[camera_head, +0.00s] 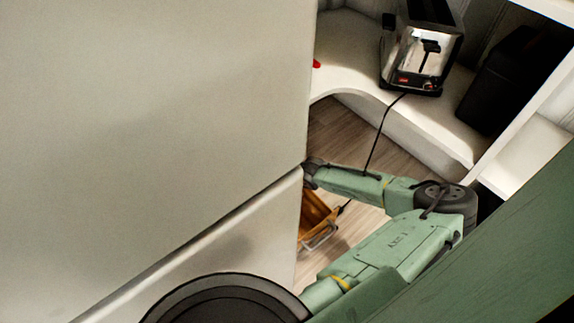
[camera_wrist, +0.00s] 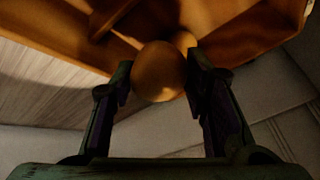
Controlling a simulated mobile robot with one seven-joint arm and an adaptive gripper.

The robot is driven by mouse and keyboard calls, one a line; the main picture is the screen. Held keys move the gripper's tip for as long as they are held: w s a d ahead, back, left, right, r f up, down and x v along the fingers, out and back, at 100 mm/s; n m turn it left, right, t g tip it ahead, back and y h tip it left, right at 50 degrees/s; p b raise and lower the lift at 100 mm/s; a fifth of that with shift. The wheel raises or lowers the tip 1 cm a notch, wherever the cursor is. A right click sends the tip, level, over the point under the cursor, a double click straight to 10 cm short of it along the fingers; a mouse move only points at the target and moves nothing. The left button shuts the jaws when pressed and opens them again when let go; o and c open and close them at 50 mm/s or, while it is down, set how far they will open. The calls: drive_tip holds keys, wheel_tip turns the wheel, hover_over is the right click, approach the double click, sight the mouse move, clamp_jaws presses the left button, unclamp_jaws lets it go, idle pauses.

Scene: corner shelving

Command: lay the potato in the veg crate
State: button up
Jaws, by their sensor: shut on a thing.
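The potato (camera_wrist: 158,72) is a rounded brown lump between the two fingertips of my gripper (camera_wrist: 157,84) in the wrist view. My gripper is shut on it. The veg crate, an orange-brown wooden box (camera_wrist: 62,32), fills the top of the wrist view, beyond the potato. I cannot tell the gap between potato and crate. A second rounded, yellowish-brown thing (camera_wrist: 184,40) shows just behind the potato, mostly hidden. In the head view only part of the crate (camera_head: 312,213) shows, by the pale panel's edge; my gripper and the potato are hidden there.
A large pale panel (camera_head: 150,120) blocks the left of the head view. A white curved shelf (camera_head: 350,50) carries a toaster (camera_head: 420,50), its cord hanging near my arm. A black box (camera_head: 495,85) stands at right. Wooden floor (camera_head: 345,130) shows between.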

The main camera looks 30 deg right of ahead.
drive_tip(key=shift+f+b, duration=0.55)
drive_tip(key=shift+f, duration=1.6)
drive_tip(key=shift+f, duration=0.1)
drive_tip(key=shift+f, duration=0.5)
drive_tip(key=o, duration=1.1)
drive_tip(key=shift+c, duration=0.2)
